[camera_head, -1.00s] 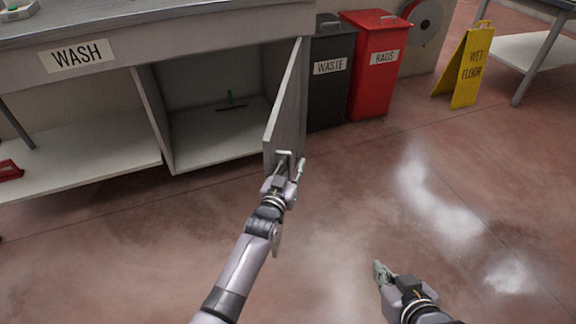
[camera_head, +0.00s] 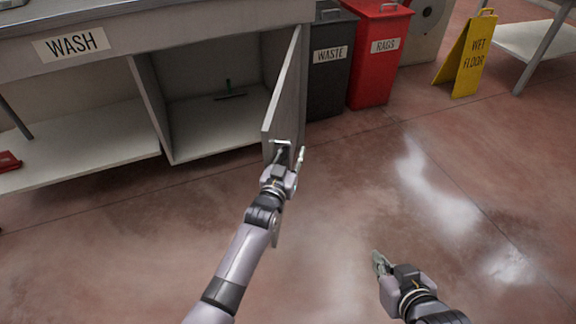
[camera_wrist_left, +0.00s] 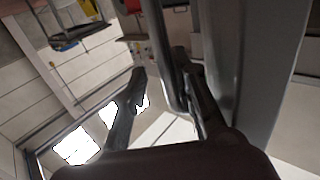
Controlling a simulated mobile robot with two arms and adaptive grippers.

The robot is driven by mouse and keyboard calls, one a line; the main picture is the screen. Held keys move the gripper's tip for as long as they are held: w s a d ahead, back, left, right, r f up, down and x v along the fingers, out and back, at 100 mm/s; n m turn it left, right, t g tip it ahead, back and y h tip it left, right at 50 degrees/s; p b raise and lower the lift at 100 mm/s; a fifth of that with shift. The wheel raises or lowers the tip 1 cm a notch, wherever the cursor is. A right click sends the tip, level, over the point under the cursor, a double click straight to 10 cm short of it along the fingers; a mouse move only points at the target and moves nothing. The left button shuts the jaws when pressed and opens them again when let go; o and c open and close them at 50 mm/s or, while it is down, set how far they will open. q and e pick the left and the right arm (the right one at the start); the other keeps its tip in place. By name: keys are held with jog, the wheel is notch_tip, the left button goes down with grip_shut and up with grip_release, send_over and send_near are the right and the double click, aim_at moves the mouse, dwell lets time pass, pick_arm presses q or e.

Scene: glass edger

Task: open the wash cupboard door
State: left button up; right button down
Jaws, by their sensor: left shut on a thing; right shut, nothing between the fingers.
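The wash cupboard stands under a counter with a WASH label (camera_head: 71,45). Its grey door (camera_head: 285,90) is swung wide open, hinged on the right side, with its free edge toward me. The cupboard interior (camera_head: 205,125) shows, with a small green-handled thing (camera_head: 229,87) inside. My left gripper (camera_head: 289,157) is at the door's free edge, shut on the door handle (camera_head: 281,143). In the left wrist view the handle bar (camera_wrist_left: 170,70) runs between the fingers beside the door panel (camera_wrist_left: 255,60). My right gripper (camera_head: 377,262) is shut and empty, low over the floor.
A dark WASTE bin (camera_head: 328,85) and a red RAGS bin (camera_head: 378,75) stand right of the cupboard, behind the door. A yellow WET FLOOR sign (camera_head: 470,60) stands farther right. An open shelf (camera_head: 85,145) is left of the cupboard. The floor in front is clear.

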pick_arm(q)
jog(key=v, duration=1.1)
jog(key=shift+s, duration=0.35)
